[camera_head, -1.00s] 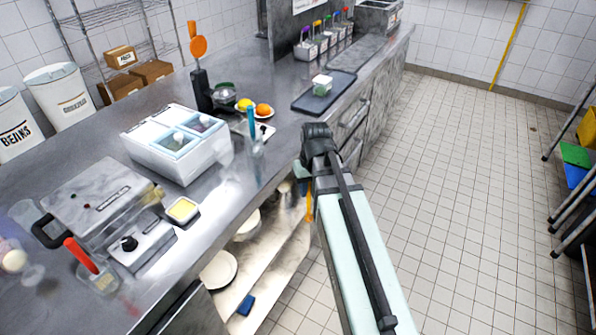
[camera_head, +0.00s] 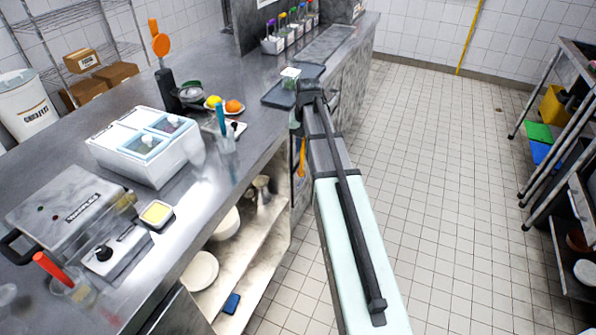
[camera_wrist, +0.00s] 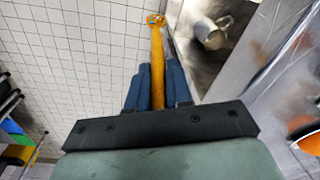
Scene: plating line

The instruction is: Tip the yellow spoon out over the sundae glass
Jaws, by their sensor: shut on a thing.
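My gripper (camera_wrist: 155,78) is shut on the handle of the yellow spoon (camera_wrist: 157,60). The spoon points away from the gripper between two blue fingers. Its far end in the wrist view shows a small patch of blue and orange that I cannot make out. In the head view a yellow-orange strip of the spoon (camera_head: 302,158) hangs below my wrist, beside the counter front. My arm hides most of the gripper there. I cannot pick out the sundae glass for sure; several small vessels (camera_head: 262,186) stand on the shelf under the counter.
The steel counter (camera_head: 190,215) runs along the left, with a white two-lid container (camera_head: 150,150), a clear cup (camera_head: 226,142) holding a blue-handled tool, and a green-topped tub (camera_head: 290,78) on a dark board. Tiled floor (camera_head: 430,160) is open to the right. A rack (camera_head: 575,130) stands far right.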

